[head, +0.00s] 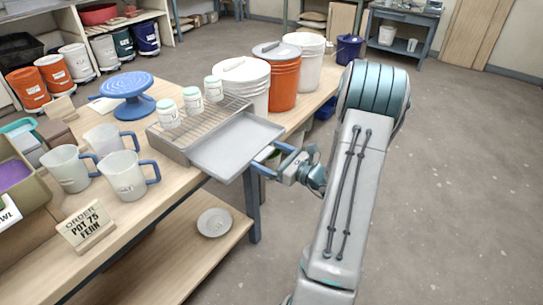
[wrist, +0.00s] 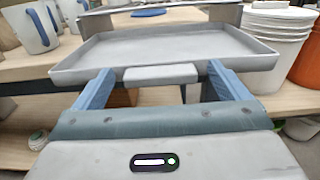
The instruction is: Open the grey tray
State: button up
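The grey tray (head: 238,146) is a shallow tray slid out from a low metal housing (head: 168,143) under a wire rack, and it reaches past the table's edge. In the wrist view the tray (wrist: 175,48) is empty, with a grey handle (wrist: 160,74) at its front. My gripper (head: 268,162) is at the tray's front edge. In the wrist view my gripper (wrist: 160,85) is open, its blue fingers on either side of the handle with small gaps; I see no clear contact.
White jars (head: 192,101) stand on the wire rack (head: 205,115). White buckets (head: 245,82) and an orange bucket (head: 282,80) stand behind the tray. Jugs (head: 124,175) and an order sign (head: 86,226) are at left. The floor (head: 450,170) to the right is clear.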

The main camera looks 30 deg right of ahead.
jog(key=v, duration=1.3)
jog(key=shift+s+d, duration=0.2)
jog(key=shift+s, duration=0.15)
